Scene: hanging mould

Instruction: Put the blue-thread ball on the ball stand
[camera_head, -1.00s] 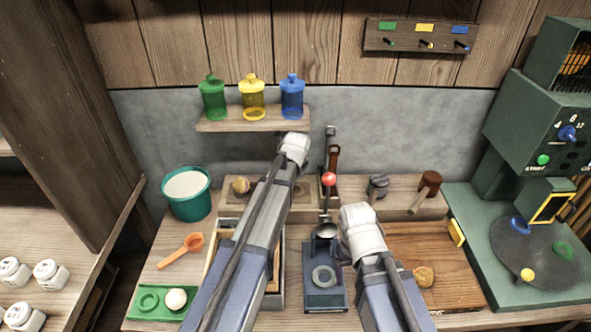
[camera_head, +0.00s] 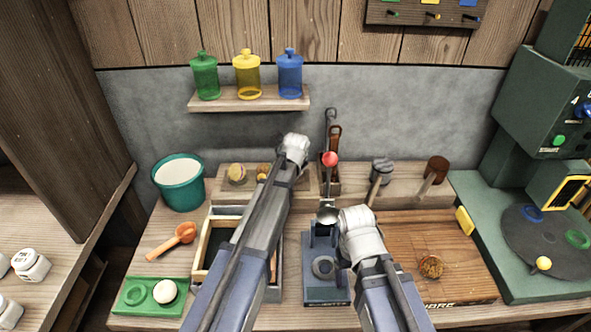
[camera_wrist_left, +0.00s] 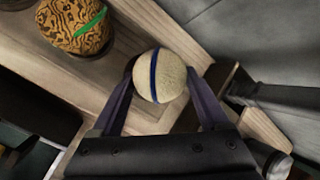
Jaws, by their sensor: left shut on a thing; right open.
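The blue-thread ball (camera_wrist_left: 158,75) is pale cream with a dark blue band. In the left wrist view it sits between the fingers of my left gripper (camera_wrist_left: 160,84), which is shut on it. It is over or against a wooden ledge; I cannot tell whether they touch. In the head view my left arm hides this ball. The wooden ledge (camera_head: 225,191) at the back, which seems to be the ball stand, holds a banded ball (camera_head: 237,173) and a patterned ball (camera_head: 262,170). The patterned ball with green thread shows in the wrist view (camera_wrist_left: 75,28). My right gripper (camera_head: 341,270) is open beside a blue-grey stand.
The blue-grey stand (camera_head: 312,292) with a ring is in the middle. A wooden board (camera_head: 400,285) lies right. Tools stand along the back.

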